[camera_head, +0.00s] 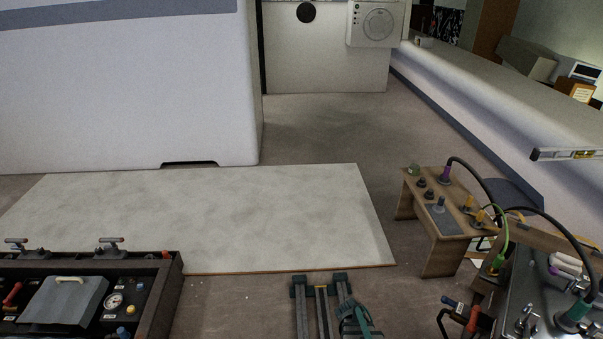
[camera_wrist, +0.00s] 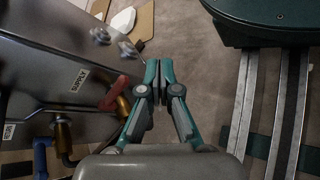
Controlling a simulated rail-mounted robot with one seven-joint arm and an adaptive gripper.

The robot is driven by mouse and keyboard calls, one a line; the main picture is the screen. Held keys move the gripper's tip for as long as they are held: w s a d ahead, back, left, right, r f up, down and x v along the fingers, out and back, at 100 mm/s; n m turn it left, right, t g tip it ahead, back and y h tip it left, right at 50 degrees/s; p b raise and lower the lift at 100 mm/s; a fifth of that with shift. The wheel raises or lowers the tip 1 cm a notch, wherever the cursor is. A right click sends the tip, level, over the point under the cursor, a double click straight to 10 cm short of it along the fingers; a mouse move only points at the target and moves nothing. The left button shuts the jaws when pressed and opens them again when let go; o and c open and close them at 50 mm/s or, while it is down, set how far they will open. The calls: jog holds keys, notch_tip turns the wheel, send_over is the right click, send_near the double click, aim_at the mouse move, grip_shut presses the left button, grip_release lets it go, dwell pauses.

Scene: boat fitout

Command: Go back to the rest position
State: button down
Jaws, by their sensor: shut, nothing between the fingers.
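My gripper (camera_wrist: 158,72) shows in the wrist view, with its two teal and grey fingers together and nothing between them. It hangs over bare brown floor. A metal panel with a "SUPPLY" label (camera_wrist: 79,80) stands just left of the fingers. A red-handled valve (camera_wrist: 115,95) on it is close to the left finger, and I cannot tell the exact gap. In the head view my gripper is not visible.
My rails run at right in the wrist view. In the head view, a dark toolbox (camera_head: 155,290) is at lower left, a pale board (camera_head: 230,215) lies on the floor, a wooden bench (camera_head: 440,240) with connectors stands right, and a metal panel with cables (camera_head: 555,300) is at lower right.

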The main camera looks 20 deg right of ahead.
jog(key=s+a+f+n+g+y+b, duration=0.1)
jog(key=s+a+f+b, duration=0.15)
jog(key=a, duration=0.45)
jog(key=s+a+f+n+y+b, duration=0.2)
jog(key=s+a+f, duration=0.1)
jog(key=a, duration=0.5)
jog(key=s+a+f+n+g+y+b, duration=0.1)
jog(key=s+a+f+b, duration=0.15)
jog(key=a, duration=0.45)
jog(key=w+r+t+p, duration=0.3)
jog(key=r+t+p, duration=0.4)
jog(key=r+p, duration=0.9)
jog(key=shift+a+r+p, duration=0.15)
jog(key=shift+r+p, duration=0.25)
jog(key=shift+p, duration=6.8)
